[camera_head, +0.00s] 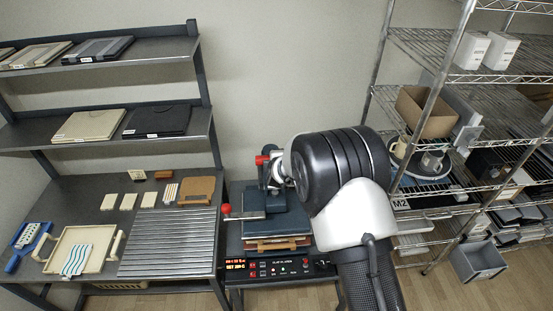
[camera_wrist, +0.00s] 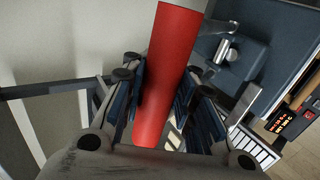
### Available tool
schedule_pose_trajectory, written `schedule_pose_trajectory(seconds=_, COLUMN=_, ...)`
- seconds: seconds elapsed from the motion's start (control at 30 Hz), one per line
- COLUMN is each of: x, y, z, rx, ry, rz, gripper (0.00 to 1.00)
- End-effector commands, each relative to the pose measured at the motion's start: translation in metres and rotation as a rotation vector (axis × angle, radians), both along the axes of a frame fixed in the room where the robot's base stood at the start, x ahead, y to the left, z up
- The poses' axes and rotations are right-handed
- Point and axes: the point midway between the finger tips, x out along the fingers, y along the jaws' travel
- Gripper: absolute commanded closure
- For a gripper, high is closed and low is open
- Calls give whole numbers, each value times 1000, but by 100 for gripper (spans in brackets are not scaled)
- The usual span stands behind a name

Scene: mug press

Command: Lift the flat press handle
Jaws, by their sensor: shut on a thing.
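The flat press (camera_head: 285,222) stands in the middle of the head view, blue-grey with a dark control panel at its front. Its red handle grip (camera_head: 262,160) shows just left of my dark arm joint, high above the press. In the wrist view the thick red handle (camera_wrist: 170,50) runs between the fingers of my gripper (camera_wrist: 163,92). My gripper is shut on this handle, with blue finger pads on both sides. The blue press body (camera_wrist: 245,65) shows at the upper right there. My arm hides part of the press and most of my gripper in the head view.
A second red knob (camera_head: 226,209) sticks out left of the press. A metal bench (camera_head: 90,195) at left holds a ribbed plate (camera_head: 170,242), a cream tray (camera_head: 62,265) and several small blocks. A wire rack (camera_head: 440,85) with boxes stands close on the right.

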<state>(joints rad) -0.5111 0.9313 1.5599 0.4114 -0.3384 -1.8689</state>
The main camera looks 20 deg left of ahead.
Motion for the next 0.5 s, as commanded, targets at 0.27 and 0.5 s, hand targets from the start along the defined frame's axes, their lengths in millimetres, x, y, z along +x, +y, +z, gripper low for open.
schedule_pose_trajectory(seconds=0.27, x=5, y=3, z=13, rx=9, ry=-23, rz=-1, gripper=100)
schedule_pose_trajectory(seconds=0.5, x=5, y=3, z=13, rx=9, ry=-23, rz=-1, gripper=76)
